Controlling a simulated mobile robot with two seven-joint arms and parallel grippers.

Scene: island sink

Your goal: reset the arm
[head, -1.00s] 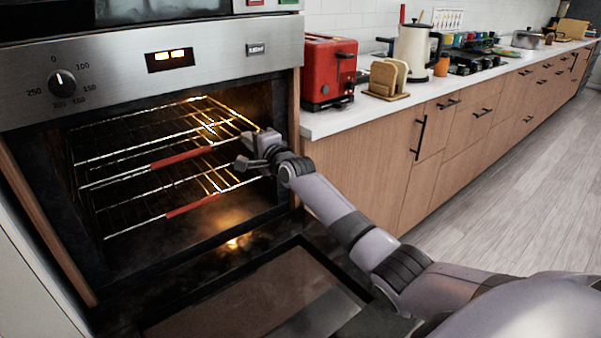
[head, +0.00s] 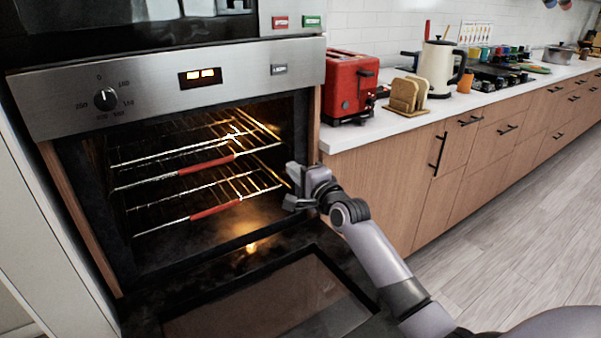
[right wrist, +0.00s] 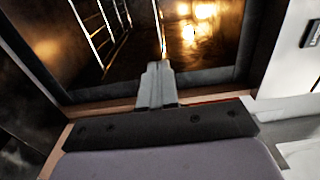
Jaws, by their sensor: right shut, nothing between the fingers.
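My right gripper (head: 291,188) is at the right side of the open oven's mouth in the head view, near the ends of the racks. It is shut and empty. In the right wrist view its closed fingers (right wrist: 157,80) point toward the lit oven inside. My right arm reaches in from the lower right. My left gripper is not in view. The oven (head: 215,250) has its door (head: 270,300) folded down and its light on.
Two wire racks with red front strips, an upper (head: 205,166) and a lower (head: 215,210), are in the oven. A red toaster (head: 348,85), a wooden rack (head: 408,95) and a kettle (head: 437,68) stand on the counter at right. Floor (head: 510,230) is clear at right.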

